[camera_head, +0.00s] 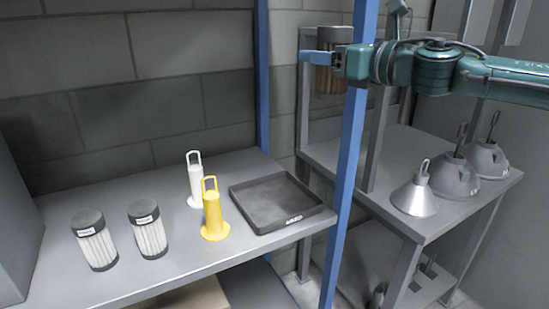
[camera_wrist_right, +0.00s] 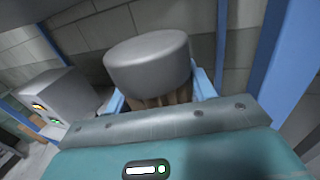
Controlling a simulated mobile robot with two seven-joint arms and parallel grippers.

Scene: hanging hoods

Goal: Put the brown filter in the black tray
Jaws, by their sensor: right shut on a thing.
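The brown filter, with a dark grey cap (camera_head: 334,35) and brown pleated sides, is held upright in the air by my right gripper (camera_head: 320,58). In the right wrist view the filter's round cap (camera_wrist_right: 150,62) stands between the two blue fingers, with brown pleats below it. The black tray (camera_head: 262,190) lies on the shelf at the right end, looks empty and has a small white label on its front rim. The held filter appears above and to the right of the tray in the head view, clear of it. My left gripper is not in view.
A blue shelf post (camera_head: 345,190) stands just right of the tray, close to my right gripper. Two white filters (camera_head: 96,245) (camera_head: 150,235), a yellow handled piece (camera_head: 213,212) and a white one (camera_head: 194,182) stand left of the tray. Metal hoods (camera_head: 414,200) sit on the right-hand table.

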